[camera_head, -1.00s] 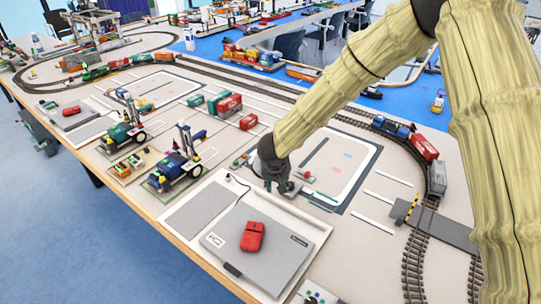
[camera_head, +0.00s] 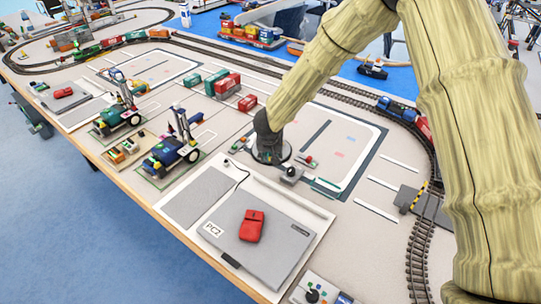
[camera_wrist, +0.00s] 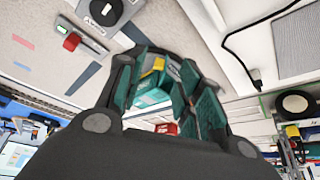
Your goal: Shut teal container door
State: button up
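In the wrist view, a teal container (camera_wrist: 152,98) shows between my fingers, with a yellow thing at its upper part. I cannot tell how far its door stands open. In the head view, teal containers (camera_head: 194,103) stand beside red ones on the layout, left of my wrist; I cannot tell which one the wrist view shows. My gripper (camera_wrist: 165,80) has its dark green-padded fingers spread apart, with no clear contact on the container. In the head view, my arm hides the fingers.
A red container (camera_head: 248,102) stands just left of my wrist. A control panel with a black knob (camera_head: 291,172) lies just below it. A grey laptop-like box (camera_head: 275,255) with a red item (camera_head: 251,226) fills the near edge. A wheeled crane vehicle (camera_head: 170,153) stands at left.

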jog(key=w+f, duration=0.4)
jog(key=f, duration=0.1)
jog(key=shift+w+f, duration=0.2)
jog(key=shift+w, duration=0.2)
jog(key=shift+s+r, duration=0.2)
jog(key=shift+r, duration=0.05)
jog(key=shift+s+r, duration=0.55)
jog(key=shift+s, duration=0.15)
jog(key=c, duration=0.4)
jog(key=shift+s+r, duration=0.25)
jog(key=shift+r, duration=0.05)
grip_shut()
jog(key=shift+w+f, duration=0.4)
jog(key=shift+f, duration=0.15)
